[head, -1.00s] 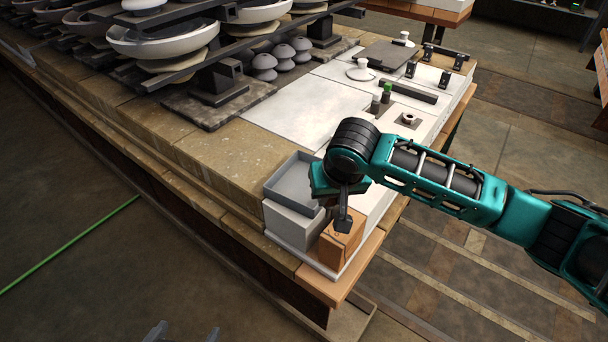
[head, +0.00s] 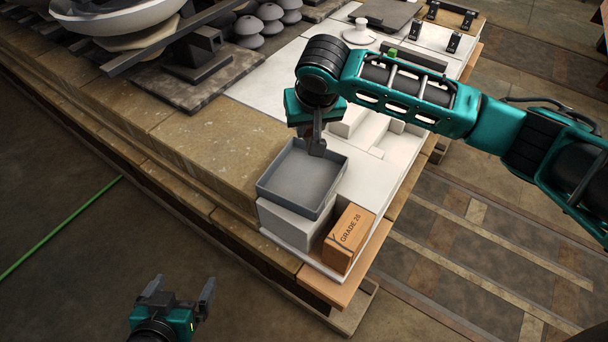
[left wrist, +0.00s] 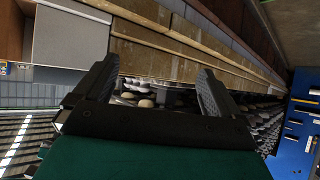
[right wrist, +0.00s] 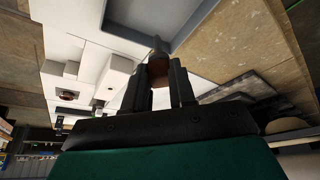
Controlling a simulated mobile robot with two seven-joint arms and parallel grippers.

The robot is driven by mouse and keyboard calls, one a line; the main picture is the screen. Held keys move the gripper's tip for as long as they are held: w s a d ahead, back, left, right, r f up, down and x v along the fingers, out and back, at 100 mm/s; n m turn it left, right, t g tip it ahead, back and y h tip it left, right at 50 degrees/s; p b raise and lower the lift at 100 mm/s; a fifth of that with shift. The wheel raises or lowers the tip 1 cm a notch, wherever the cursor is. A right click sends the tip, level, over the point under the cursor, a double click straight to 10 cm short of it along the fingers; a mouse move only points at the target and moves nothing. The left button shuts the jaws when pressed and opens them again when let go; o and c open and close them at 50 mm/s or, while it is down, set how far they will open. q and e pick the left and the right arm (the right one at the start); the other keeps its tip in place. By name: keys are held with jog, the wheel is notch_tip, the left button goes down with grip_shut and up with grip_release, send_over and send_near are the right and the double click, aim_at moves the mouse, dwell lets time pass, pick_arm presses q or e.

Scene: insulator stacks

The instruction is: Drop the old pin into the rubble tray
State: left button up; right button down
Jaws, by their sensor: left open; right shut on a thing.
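The rubble tray is probably the shallow grey tray (head: 266,190), set on a pale block at the near corner of the bench. Its floor looks empty. My right gripper (head: 317,148) points down at the tray's back edge in the head view. In the right wrist view it is shut on a small pin (right wrist: 157,46) with a grey tip and a reddish-brown part between the fingers. The tray's wall (right wrist: 128,28) shows just beyond the pin there. In the head view the pin is hard to tell from the dark fingers. My left gripper (head: 181,288) is open and empty, low in front of the bench.
White blocks (head: 378,132) lie behind, under my right arm. Grey domed caps (head: 249,30) and a large pale insulator dish (head: 115,18) stand at the back left. The bench's front ledge is clear.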

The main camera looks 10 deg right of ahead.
notch_tip(320, 180, down, 4)
jog(key=b, duration=0.5)
jog(key=shift+f, duration=0.15)
jog(key=c, duration=1)
grip_release()
jog(key=shift+o, duration=0.7)
jog(key=p+v, duration=0.2)
jog(key=v, duration=1.1)
jog(key=shift+f, duration=0.1)
